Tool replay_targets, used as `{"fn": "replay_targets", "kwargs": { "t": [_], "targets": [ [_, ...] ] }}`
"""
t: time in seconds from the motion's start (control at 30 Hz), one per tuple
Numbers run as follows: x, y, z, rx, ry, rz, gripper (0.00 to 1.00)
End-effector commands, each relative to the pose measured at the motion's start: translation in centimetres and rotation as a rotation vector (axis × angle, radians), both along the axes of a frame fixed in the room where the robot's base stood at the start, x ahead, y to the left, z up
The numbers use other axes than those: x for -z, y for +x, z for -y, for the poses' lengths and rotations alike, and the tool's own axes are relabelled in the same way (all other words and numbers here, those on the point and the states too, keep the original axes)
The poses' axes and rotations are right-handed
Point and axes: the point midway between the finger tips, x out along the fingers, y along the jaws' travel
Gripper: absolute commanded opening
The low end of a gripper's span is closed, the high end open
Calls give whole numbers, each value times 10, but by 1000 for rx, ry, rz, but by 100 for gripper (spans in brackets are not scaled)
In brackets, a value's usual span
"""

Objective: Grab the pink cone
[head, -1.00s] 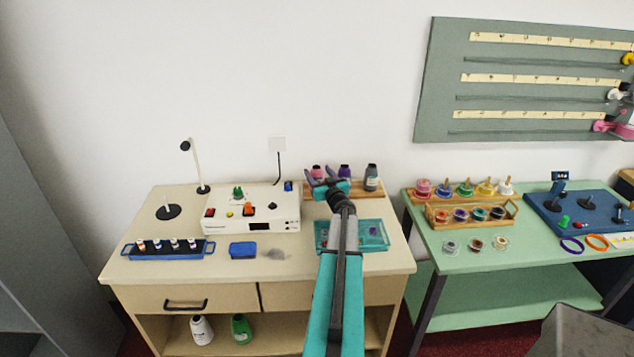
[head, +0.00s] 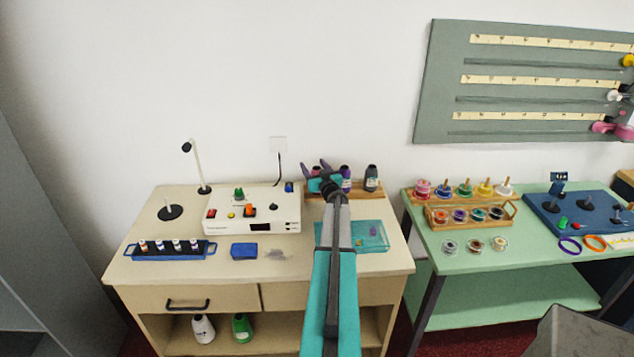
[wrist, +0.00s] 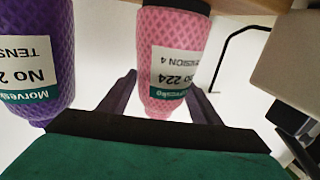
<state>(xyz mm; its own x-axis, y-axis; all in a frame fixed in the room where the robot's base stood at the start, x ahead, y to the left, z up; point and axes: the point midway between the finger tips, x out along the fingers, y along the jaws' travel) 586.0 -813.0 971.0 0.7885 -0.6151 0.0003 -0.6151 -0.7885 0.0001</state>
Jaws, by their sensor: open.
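The pink cone (head: 316,171) stands on a wooden rack (head: 362,197) at the back of the beige counter, mostly hidden by my gripper in the head view. In the wrist view the pink cone (wrist: 175,45), with a white and green label, appears upside down between my two dark fingers. My gripper (head: 317,165) is open around it; it also shows in the wrist view (wrist: 162,82). A gap shows by the right finger; contact at the left finger cannot be told.
A purple cone (head: 345,177) stands close beside the pink one, and shows large in the wrist view (wrist: 38,62). A white box (head: 252,215) with buttons is left of the rack; a teal tray (head: 375,247) is in front.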

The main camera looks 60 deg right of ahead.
Motion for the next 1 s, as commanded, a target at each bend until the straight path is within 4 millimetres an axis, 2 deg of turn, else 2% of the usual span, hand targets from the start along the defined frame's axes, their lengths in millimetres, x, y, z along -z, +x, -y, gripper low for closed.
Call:
{"fn": "replay_targets", "kwargs": {
  "t": [0.5,0.83,1.0],
  "targets": [
    [0,-1,0,1,0,0,56],
    [0,-1,1,1,0,0,0],
    [0,-1,1,1,-1,1,0]
  ]
}}
